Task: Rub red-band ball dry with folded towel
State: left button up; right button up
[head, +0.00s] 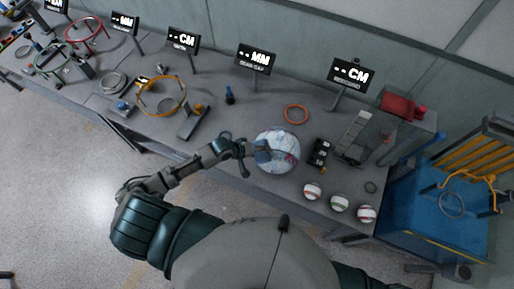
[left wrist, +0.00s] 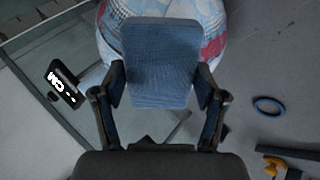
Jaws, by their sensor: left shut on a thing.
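A large pale blue-and-white ball (head: 281,140) with red patches sits on the grey table (head: 225,118). In the left wrist view the ball (left wrist: 213,18) shows red on both sides of the towel. My left gripper (head: 250,150) is at the ball's left side. It is shut on a blue folded towel (left wrist: 160,62), which lies in front of the ball and hides part of it. Whether the towel touches the ball is hard to tell. In the left wrist view the left gripper (left wrist: 160,100) has a finger on each side of the towel. My right gripper is not in view.
Three small banded balls stand at the table's front right: orange (head: 312,191), green (head: 339,202) and red (head: 367,214). An orange ring (head: 296,114) lies behind the large ball. A black block (head: 319,153) stands close to its right. A blue bin (head: 430,205) is at the far right.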

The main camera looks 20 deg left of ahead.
pick_arm(q)
jog(key=shift+w+a+b, duration=0.3)
jog(key=shift+w+a, duration=0.75)
jog(key=shift+a, duration=0.05)
jog(key=shift+r, duration=0.1)
jog(key=v, duration=0.6)
jog(key=shift+p, duration=0.3)
jog(key=shift+d, duration=0.15)
